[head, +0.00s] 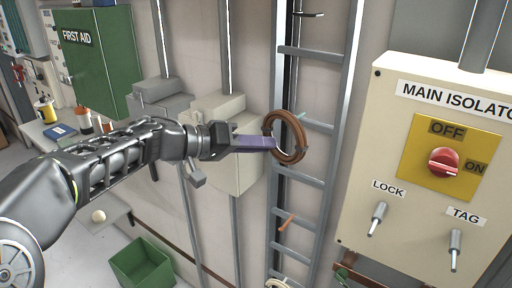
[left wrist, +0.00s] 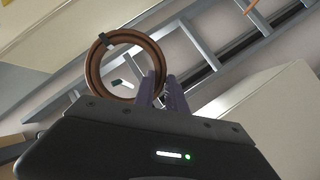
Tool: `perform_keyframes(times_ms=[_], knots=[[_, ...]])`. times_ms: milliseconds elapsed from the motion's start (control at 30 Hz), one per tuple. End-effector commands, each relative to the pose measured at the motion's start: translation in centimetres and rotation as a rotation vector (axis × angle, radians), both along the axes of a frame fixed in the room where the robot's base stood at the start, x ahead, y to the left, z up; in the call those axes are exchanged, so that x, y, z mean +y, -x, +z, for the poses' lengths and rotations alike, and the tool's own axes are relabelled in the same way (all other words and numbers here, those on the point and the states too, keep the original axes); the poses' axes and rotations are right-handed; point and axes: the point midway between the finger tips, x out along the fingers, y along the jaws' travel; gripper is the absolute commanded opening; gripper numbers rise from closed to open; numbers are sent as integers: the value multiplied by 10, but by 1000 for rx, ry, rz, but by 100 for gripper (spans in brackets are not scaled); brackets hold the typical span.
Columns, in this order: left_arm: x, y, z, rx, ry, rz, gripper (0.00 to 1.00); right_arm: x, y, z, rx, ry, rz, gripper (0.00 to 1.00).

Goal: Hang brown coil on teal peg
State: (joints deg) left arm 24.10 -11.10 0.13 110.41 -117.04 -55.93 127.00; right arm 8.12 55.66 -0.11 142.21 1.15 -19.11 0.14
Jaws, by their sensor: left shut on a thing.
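The brown coil (head: 300,139) is a ring with dark bands, held upright in front of the grey ladder rack. My left gripper (head: 274,143), with purple fingers, is shut on the coil's lower left side. In the left wrist view the coil (left wrist: 92,68) stands just beyond the fingertips (left wrist: 163,92). The teal peg (head: 301,116) shows at the coil's upper right edge in the head view. In the left wrist view a teal and white peg (left wrist: 118,83) shows through the ring's opening. I cannot tell whether the coil is around the peg. My right gripper is not in view.
An orange peg (head: 287,221) is lower on the ladder rack (head: 317,174), and a black peg (head: 309,14) is near its top. The main isolator box (head: 390,90) juts out at the right. Grey boxes (head: 227,110) are behind my left gripper. A green crate (head: 142,265) is on the floor.

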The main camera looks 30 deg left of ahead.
Motion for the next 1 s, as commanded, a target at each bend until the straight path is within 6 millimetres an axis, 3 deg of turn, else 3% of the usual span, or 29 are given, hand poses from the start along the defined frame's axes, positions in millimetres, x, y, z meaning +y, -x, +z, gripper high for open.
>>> perform_keyframes(times_ms=[600,1000], knots=[[-6,-39,-5,0,2,-1,0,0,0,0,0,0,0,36],[-7,-48,-12,-1,2,1,0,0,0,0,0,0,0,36]])
